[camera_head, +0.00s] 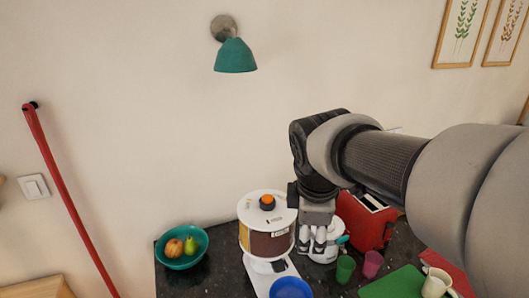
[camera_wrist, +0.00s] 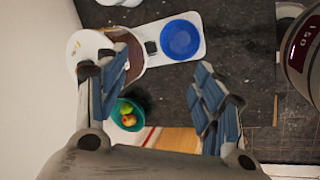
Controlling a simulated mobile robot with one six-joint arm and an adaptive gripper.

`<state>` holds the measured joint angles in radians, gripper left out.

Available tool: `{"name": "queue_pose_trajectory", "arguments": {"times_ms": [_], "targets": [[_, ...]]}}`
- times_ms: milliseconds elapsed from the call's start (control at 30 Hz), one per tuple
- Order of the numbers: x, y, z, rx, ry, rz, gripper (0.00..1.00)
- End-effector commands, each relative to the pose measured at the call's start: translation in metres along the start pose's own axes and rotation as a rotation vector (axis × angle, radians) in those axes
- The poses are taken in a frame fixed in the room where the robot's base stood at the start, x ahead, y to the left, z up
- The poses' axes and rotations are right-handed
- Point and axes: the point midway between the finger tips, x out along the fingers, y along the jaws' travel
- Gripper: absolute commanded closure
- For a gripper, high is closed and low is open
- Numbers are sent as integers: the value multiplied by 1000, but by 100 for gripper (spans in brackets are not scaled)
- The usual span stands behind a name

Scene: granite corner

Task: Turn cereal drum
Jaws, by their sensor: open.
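The cereal drum (camera_head: 267,235) is a white cylinder with a brown window and an orange knob (camera_head: 267,202) on top. It stands on a white base (camera_head: 275,276) on the dark granite counter, with a blue bowl (camera_head: 291,288) at the base's front. My gripper (camera_head: 312,245) points down just right of the drum. In the wrist view the drum (camera_wrist: 92,48) is partly hidden behind the left finger, and the blue bowl (camera_wrist: 181,38) lies beyond the fingertips. My gripper (camera_wrist: 160,78) is open with nothing between its fingers. Whether a finger touches the drum is unclear.
A white pot (camera_head: 326,250) stands close behind my gripper, with a red toaster (camera_head: 366,220) to its right. A green cup (camera_head: 345,268), purple cup (camera_head: 372,263), green board (camera_head: 396,285) and cream jug (camera_head: 437,284) stand farther right. A teal fruit bowl (camera_head: 181,262) stands left.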

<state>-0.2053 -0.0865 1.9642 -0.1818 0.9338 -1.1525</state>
Motion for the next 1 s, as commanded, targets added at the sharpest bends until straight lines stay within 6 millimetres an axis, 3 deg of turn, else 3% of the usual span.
{"name": "queue_pose_trajectory", "arguments": {"times_ms": [33, 100, 200, 333, 500, 667, 1000], "targets": [[-16, 31, -16, -159, -10, -9, 38], [-20, 63, -37, -393, -22, -12, 38], [-19, 101, -68, -702, -36, -17, 38], [-13, 133, -102, -1024, -52, -25, 38], [-3, 151, -127, -1264, -65, -33, 38], [9, 154, -132, -1327, -69, -36, 38], [73, 154, -127, -1325, -67, -38, 38]]}}
